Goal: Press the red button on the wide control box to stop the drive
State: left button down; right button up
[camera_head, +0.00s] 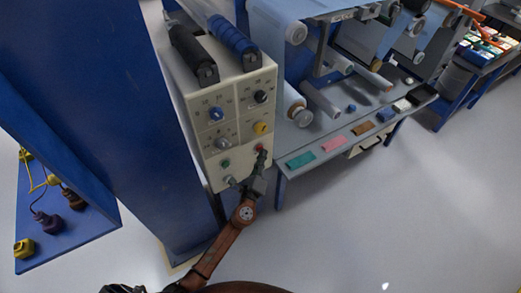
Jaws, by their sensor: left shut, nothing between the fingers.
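The wide control box (228,127) is cream-coloured and stands upright beside a blue column, with knobs and buttons on its front panel. The red button (260,147) is low on the right side of that panel, partly hidden by my gripper's tips. My left gripper (260,158) is shut and empty, its tips at or just in front of the red button; I cannot tell whether they touch it. My right gripper is not in view.
A blue column (130,100) stands close on the left. A grey table (345,125) with rollers and coloured blocks is right of the box. A blue shelf (85,228) with yellow and purple items is lower left. Floor at lower right is clear.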

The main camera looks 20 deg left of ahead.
pick_arm(q)
jog(key=shift+w+a, duration=0.3)
jog(key=shift+a, duration=0.05)
dwell(0.6)
jog(key=shift+s+d, duration=0.6)
jog(key=shift+d, duration=0.1)
jog(key=shift+d, duration=0.1)
jog(key=s+d, duration=0.1)
jog(key=d, duration=0.1)
jog(key=s+d, duration=0.1)
jog(key=s, duration=0.1)
jog(key=shift+d, duration=0.4)
dwell(0.7)
